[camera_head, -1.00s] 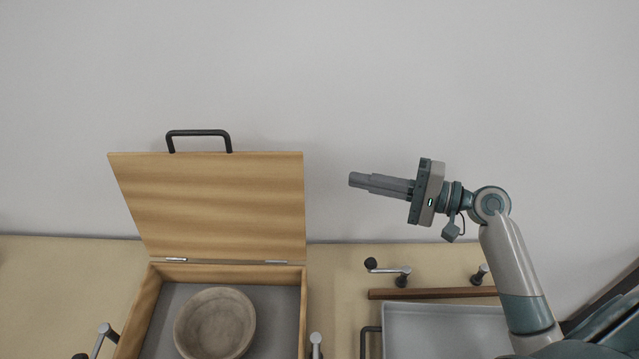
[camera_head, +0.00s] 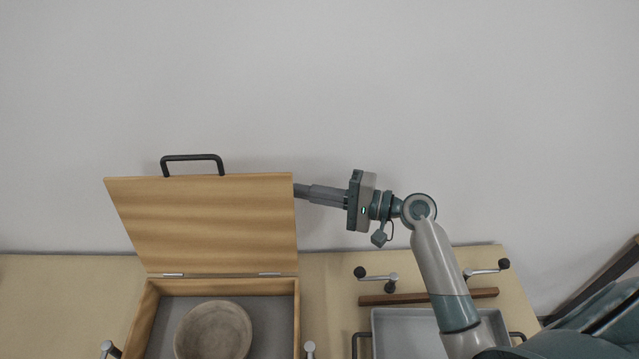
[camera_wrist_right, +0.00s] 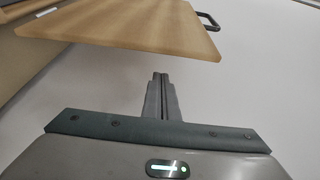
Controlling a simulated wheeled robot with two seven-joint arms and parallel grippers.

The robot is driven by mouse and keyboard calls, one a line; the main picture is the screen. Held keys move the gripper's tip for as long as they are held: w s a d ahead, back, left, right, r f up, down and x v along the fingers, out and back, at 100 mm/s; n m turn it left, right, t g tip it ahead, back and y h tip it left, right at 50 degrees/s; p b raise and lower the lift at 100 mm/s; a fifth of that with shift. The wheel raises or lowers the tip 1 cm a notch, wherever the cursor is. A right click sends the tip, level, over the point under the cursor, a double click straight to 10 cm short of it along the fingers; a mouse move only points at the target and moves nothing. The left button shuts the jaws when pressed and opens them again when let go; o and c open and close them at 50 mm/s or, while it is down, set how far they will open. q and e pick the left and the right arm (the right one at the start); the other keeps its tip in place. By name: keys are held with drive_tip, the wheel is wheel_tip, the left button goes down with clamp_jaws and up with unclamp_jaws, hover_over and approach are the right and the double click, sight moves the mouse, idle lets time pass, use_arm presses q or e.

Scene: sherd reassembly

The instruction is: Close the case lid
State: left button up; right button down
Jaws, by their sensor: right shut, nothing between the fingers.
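The wooden case lid (camera_head: 205,222) stands open, raised on two hinges at the back of the case (camera_head: 141,318). A dark handle (camera_head: 192,158) is on its top edge. A round clay bowl (camera_head: 213,331) sits inside the case on a grey lining. My right gripper (camera_head: 303,191) is shut and empty, its fingertips reaching behind the lid's right edge, partly hidden by it. In the right wrist view the shut fingers (camera_wrist_right: 161,82) point toward the lid (camera_wrist_right: 125,24), with the handle (camera_wrist_right: 209,21) at its far corner. I cannot tell whether they touch. My left gripper is not in view.
A grey tray (camera_head: 382,343) stands right of the case, with a dark wooden strip (camera_head: 428,297) behind it. Crank-like metal levers (camera_head: 376,276) stand around the table (camera_head: 325,290). A plain wall is behind.

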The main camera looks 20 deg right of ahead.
drive_tip(key=s, duration=0.2)
drive_tip(key=a+p, duration=0.1)
drive_tip(key=shift+s+r, duration=0.25)
drive_tip(key=shift+s, duration=0.15)
